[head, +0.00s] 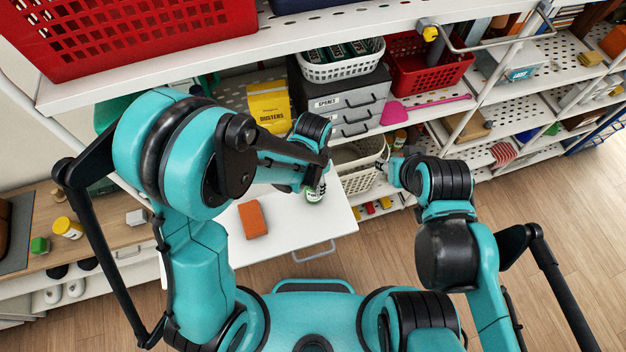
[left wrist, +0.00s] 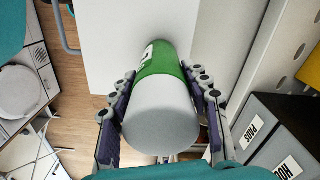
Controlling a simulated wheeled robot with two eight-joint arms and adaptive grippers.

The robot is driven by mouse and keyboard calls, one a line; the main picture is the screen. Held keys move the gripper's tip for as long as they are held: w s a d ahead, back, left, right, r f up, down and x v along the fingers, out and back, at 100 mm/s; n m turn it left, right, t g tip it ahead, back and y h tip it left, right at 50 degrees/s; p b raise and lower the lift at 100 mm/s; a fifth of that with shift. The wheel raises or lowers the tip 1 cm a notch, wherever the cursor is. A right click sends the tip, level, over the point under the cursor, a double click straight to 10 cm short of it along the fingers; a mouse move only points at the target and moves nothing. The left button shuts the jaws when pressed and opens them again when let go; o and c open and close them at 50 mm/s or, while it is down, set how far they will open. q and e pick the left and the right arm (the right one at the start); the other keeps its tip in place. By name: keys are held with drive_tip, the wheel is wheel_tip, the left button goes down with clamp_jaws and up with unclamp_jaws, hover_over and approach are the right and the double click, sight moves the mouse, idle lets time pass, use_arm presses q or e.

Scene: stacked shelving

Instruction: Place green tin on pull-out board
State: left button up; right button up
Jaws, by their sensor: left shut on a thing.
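The green tin (head: 315,193) shows in the head view, partly hidden by my left gripper (head: 308,185). In the left wrist view the tin (left wrist: 160,95), with a grey end and a green label, lies between the two fingers of my left gripper (left wrist: 160,118), which is shut on it. The white pull-out board (head: 290,228) extends from the shelving, and its surface (left wrist: 125,25) shows behind the tin in the left wrist view. The tin overlaps the board's far right part; I cannot tell if it touches it. My right gripper (head: 383,165) is by a pale basket, its fingers too small to read.
An orange block (head: 252,219) lies on the board, left of the tin. A pale basket (head: 357,168) stands on the shelf to the right. A yellow dusters pack (head: 269,106) and grey drawers (head: 347,102) stand behind. The board's front part is clear.

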use_arm(q)
drive_tip(key=shift+f, duration=0.2)
drive_tip(key=shift+f, duration=0.15)
drive_tip(key=o, duration=1.4)
